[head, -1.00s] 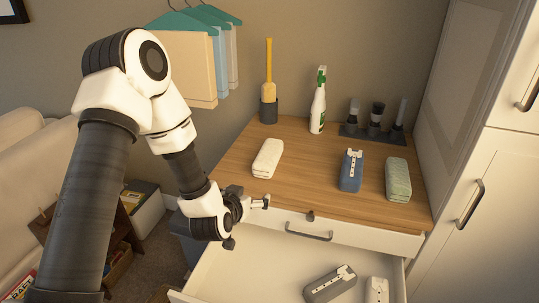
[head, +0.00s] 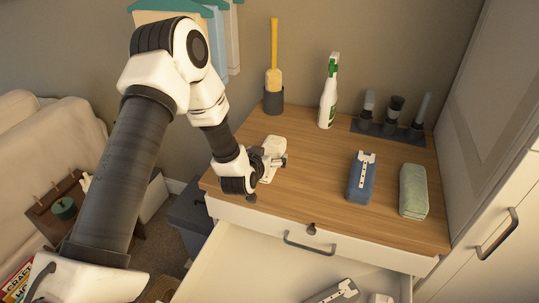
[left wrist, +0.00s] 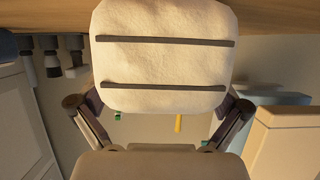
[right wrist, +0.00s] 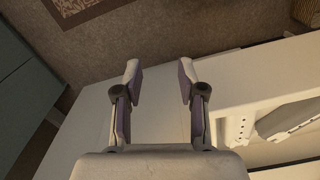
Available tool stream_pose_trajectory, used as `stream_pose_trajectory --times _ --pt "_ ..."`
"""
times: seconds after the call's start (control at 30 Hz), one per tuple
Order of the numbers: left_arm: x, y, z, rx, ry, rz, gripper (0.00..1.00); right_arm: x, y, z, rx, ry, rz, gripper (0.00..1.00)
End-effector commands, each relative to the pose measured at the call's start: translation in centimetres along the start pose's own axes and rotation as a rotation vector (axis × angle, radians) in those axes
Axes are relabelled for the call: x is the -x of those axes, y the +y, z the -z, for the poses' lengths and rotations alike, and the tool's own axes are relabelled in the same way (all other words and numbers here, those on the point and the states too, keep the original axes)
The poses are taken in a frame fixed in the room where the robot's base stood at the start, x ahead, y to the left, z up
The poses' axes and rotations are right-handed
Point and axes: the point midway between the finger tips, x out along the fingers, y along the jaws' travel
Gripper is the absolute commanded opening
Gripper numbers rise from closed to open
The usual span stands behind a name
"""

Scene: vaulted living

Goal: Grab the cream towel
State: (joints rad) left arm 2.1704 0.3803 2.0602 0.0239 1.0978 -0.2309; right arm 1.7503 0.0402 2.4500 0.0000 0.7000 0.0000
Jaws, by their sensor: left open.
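The cream towel (head: 273,146) lies rolled on the wooden top of the dresser, at its left side, partly hidden by my left gripper (head: 274,162). In the left wrist view the towel (left wrist: 165,65) shows two dark bands and fills the space between the open fingers. The fingers stand at its two sides; I cannot tell whether they touch it. My right gripper (right wrist: 158,78) shows only in the right wrist view, open and empty above the pale drawer.
A spray bottle (head: 328,95), a yellow-handled brush (head: 274,85) and a brush rack (head: 388,128) stand behind.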

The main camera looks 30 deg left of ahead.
Motion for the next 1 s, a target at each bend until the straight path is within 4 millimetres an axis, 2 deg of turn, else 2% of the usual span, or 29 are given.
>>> stream_pose_trajectory --times 0.23,0.43,0.77,1.0 --pt "-0.5 0.0 -0.1 0.000 0.000 0.000 1.00 0.0 0.0 0.0 0.000 0.000 0.000 0.40" --pt "-0.5 0.0 -0.1 0.000 -0.001 0.000 0.30 0.0 0.0 0.0 0.000 -0.001 0.000 0.40" --pt "-0.5 0.0 -0.1 0.000 -0.002 -0.001 0.30 0.0 0.0 0.0 0.000 -0.001 0.000 0.40" --pt "0.1 0.0 1.5 0.002 0.001 -0.001 0.30 -0.4 0.0 0.0 0.000 0.000 0.000 0.40"
